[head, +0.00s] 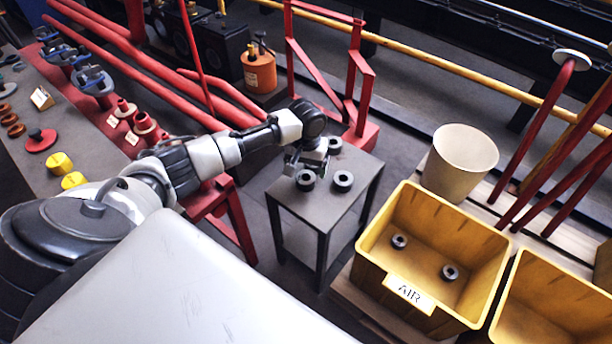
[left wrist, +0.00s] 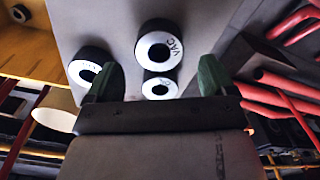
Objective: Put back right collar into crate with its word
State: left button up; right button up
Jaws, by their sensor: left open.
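Three dark collars with white marked faces stand on a small grey table (head: 290,200). The front-left collar (head: 305,180) reads VAC in the left wrist view (left wrist: 159,50). The front-right collar (head: 343,180) and the back collar (head: 334,144) also show in the left wrist view, left (left wrist: 88,72) and lower middle (left wrist: 160,88); their words are not readable. My left gripper (head: 308,162) is open and empty above the table, its green fingertips (left wrist: 158,80) apart. A yellow crate (head: 375,235) labelled AIR holds two collars (head: 399,241). My right gripper is not in view.
A second yellow crate (head: 520,290) stands at the right edge; its label is not visible. A beige bin (head: 458,160) stands behind the AIR crate. Red railings (head: 360,90) rise behind the table. A grey bench (head: 60,130) with several parts is at left.

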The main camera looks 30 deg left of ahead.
aim_at(307, 175)
pick_arm(q)
notch_tip(307, 175, down, 4)
jog(key=shift+w+f+b, duration=0.15)
jog(key=shift+b, duration=0.65)
jog(key=shift+c, duration=0.3)
jog(key=c, duration=1.2)
